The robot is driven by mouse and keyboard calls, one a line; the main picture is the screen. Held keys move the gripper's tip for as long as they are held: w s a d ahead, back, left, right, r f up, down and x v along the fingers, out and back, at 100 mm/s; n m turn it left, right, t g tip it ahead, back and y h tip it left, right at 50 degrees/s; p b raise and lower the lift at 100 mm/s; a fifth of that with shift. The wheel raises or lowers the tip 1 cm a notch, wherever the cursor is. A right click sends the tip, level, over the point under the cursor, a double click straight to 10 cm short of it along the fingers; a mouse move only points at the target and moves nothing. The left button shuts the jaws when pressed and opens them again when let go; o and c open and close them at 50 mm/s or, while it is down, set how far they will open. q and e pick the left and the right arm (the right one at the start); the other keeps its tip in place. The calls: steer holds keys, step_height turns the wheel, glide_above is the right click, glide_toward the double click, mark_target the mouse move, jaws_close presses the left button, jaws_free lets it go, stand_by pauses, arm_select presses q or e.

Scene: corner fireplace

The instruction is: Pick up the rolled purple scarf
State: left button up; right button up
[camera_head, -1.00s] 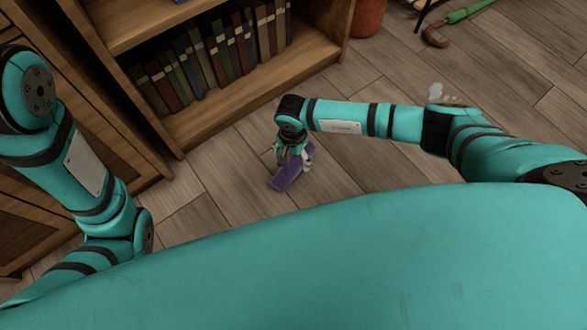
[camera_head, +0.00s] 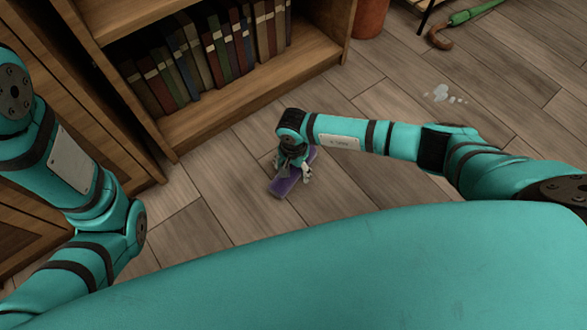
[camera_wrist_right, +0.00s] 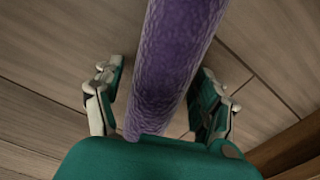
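The rolled purple scarf (camera_head: 285,187) lies on the wooden floor in front of the bookcase. It is a long roll that shows on both sides of my right gripper (camera_head: 293,172). In the right wrist view the scarf (camera_wrist_right: 175,60) runs between the two fingers of that gripper (camera_wrist_right: 158,82). The fingers are apart, one on each side of the roll. A gap shows on the left side; on the right the finger is very close, and I cannot tell whether it touches. My left arm is at the left edge, and its gripper is out of view.
A wooden bookcase (camera_head: 250,92) with a row of books (camera_head: 205,50) stands just behind the scarf. A terracotta pot (camera_head: 370,17) and a green umbrella (camera_head: 472,14) are at the back. A pale spill (camera_head: 442,93) is on the floor at right. Floor around the scarf is clear.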

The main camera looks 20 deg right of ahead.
steer(key=c, duration=1.1)
